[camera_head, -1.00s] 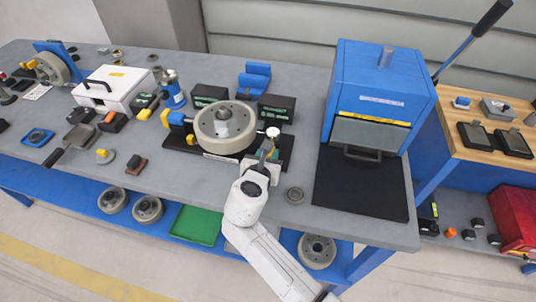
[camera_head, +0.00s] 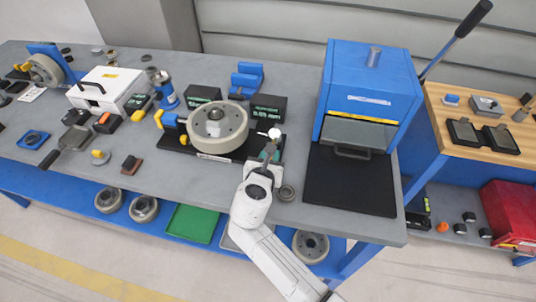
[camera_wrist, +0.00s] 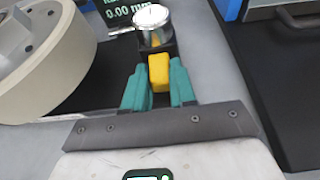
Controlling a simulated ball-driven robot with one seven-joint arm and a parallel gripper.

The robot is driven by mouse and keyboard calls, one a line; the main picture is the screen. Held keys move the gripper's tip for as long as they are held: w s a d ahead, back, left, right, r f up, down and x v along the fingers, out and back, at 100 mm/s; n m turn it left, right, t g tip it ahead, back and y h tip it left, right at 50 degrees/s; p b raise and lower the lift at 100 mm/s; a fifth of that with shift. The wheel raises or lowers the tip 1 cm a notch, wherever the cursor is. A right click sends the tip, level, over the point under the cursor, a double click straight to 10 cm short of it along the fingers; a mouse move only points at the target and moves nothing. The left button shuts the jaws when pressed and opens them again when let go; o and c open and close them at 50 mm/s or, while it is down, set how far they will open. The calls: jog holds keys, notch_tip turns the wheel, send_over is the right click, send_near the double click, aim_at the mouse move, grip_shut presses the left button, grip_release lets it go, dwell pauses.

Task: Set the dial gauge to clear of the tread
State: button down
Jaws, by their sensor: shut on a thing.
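The dial gauge (camera_head: 275,133) has a round pale face and stands to the right of the grey wheel (camera_head: 218,127). In the wrist view the gauge (camera_wrist: 152,27) is upright on a dark mount, with a thin stem pointing left towards the wheel's tread (camera_wrist: 75,65). A narrow gap seems to lie between stem tip and tread. My gripper (camera_wrist: 159,80) has its teal fingers on both sides of a yellow grip block (camera_wrist: 159,70) in front of the gauge, shut on it. In the head view my gripper (camera_head: 268,155) partly hides the mount.
The wheel sits on a black base (camera_head: 175,143). A blue press box (camera_head: 368,85) with a black mat (camera_head: 350,185) stands further right.

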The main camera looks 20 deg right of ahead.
jog(key=c, duration=0.9)
grip_release()
jog(key=shift+d, duration=0.35)
jog(key=shift+s, duration=0.15)
jog(key=v, duration=1.1)
jog(key=shift+a+f, duration=0.15)
jog(key=shift+c, duration=0.5)
